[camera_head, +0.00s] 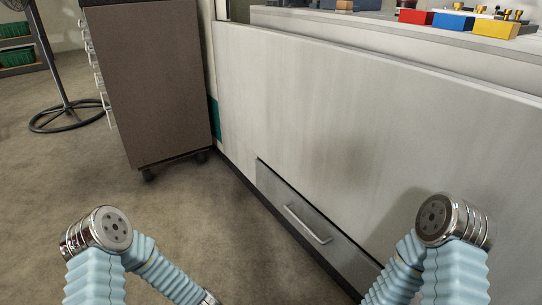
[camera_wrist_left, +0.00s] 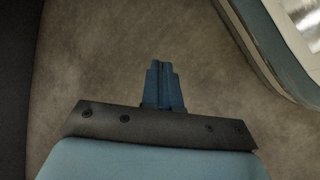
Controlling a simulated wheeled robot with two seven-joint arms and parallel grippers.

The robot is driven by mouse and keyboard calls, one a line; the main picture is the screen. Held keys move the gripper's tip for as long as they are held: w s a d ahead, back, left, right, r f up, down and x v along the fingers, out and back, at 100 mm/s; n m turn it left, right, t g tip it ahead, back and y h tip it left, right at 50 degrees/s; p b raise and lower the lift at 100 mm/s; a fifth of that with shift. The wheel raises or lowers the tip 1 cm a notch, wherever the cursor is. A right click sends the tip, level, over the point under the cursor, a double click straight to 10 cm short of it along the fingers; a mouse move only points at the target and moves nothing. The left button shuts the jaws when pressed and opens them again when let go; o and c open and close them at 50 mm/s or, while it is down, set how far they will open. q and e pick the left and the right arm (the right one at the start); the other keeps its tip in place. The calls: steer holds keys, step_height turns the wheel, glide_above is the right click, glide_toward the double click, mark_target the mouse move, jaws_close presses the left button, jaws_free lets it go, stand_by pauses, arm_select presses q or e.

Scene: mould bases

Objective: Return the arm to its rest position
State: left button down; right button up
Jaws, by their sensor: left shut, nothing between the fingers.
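My left arm (camera_head: 100,240) shows at the bottom left of the head view, bent at a metal-capped joint, its lower part running down out of the frame. My right arm (camera_head: 447,235) stands in a like pose at the bottom right. Neither gripper shows in the head view. In the left wrist view my left gripper (camera_wrist_left: 163,86) has its blue fingers together, with nothing between them, above bare floor.
A pale counter panel (camera_head: 330,110) with a grey drawer (camera_head: 310,222) stands ahead. A brown wheeled cabinet (camera_head: 150,90) is at left, near a fan stand (camera_head: 62,75). Red (camera_head: 415,16), blue (camera_head: 453,21) and yellow (camera_head: 496,29) blocks sit on the worktop. Carpet between is clear.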

arm_select(q)
steer(key=s+a+r+m+t+y, duration=0.2)
steer(key=s+a+m, duration=0.3)
steer(key=a+m, duration=0.15)
step_height(320, 180, up, 12)
steer(key=p, duration=1.2)
steer(key=shift+s+d+p, duration=0.3)
steer(key=shift+s+p, duration=0.05)
steer(key=shift+p, duration=0.05)
steer(key=shift+r, duration=0.1)
